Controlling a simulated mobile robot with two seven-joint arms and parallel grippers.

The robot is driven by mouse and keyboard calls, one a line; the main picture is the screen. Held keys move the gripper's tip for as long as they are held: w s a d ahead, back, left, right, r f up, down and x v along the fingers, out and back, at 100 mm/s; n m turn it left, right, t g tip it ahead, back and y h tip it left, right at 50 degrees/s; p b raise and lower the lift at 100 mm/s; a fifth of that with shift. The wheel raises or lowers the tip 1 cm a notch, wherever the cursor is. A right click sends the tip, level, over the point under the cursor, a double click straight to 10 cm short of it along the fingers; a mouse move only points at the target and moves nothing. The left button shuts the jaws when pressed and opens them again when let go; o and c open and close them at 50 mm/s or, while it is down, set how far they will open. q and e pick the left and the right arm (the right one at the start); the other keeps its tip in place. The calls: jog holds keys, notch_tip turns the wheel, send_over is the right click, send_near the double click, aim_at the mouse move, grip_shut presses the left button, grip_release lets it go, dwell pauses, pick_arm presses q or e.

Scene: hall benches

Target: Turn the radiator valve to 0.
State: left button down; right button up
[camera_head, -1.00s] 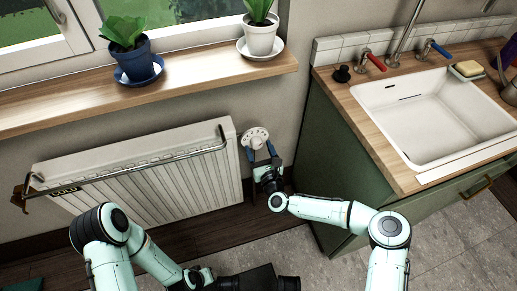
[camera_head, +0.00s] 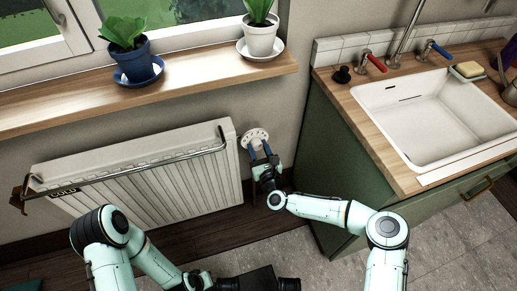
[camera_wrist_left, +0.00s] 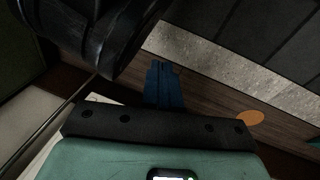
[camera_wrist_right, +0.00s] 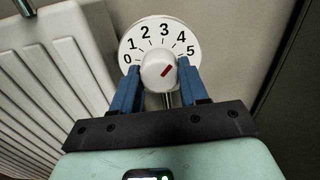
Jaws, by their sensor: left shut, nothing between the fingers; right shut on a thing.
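The radiator valve has a round white dial (camera_wrist_right: 164,30) marked 0 to 5 and a white knob (camera_wrist_right: 158,72) with a red mark. In the right wrist view the mark points up and right, roughly toward the 4. The dial also shows in the head view (camera_head: 256,137) at the radiator's right end. My right gripper (camera_wrist_right: 160,84) is shut on the knob, one blue finger on each side; it also shows in the head view (camera_head: 260,150). My left gripper (camera_wrist_left: 163,66) is shut and empty in the left wrist view, above the floor.
The white radiator (camera_head: 140,175) has a front rail and a small dark sign reading "COLD". The wooden sill (camera_head: 190,84) with two potted plants overhangs above. The green sink cabinet (camera_head: 335,160) stands close right of the valve. Floor in front is open.

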jog(key=n, duration=0.4)
jog(key=shift+n+b, duration=0.3)
jog(key=n, duration=0.6)
jog(key=shift+d, duration=0.1)
jog(key=n, duration=0.6)
jog(key=shift+r+n+b, duration=0.1)
jog(key=shift+n+b, duration=0.2)
pick_arm(q)
jog(key=s+f, duration=0.1)
jog(key=s+f+g, duration=0.1)
jog(key=s, duration=0.1)
jog(key=shift+a+f, duration=0.2)
pick_arm(e)
jog(key=n, duration=0.6)
jog(key=o, duration=1.1)
jog(key=shift+c, duration=0.2)
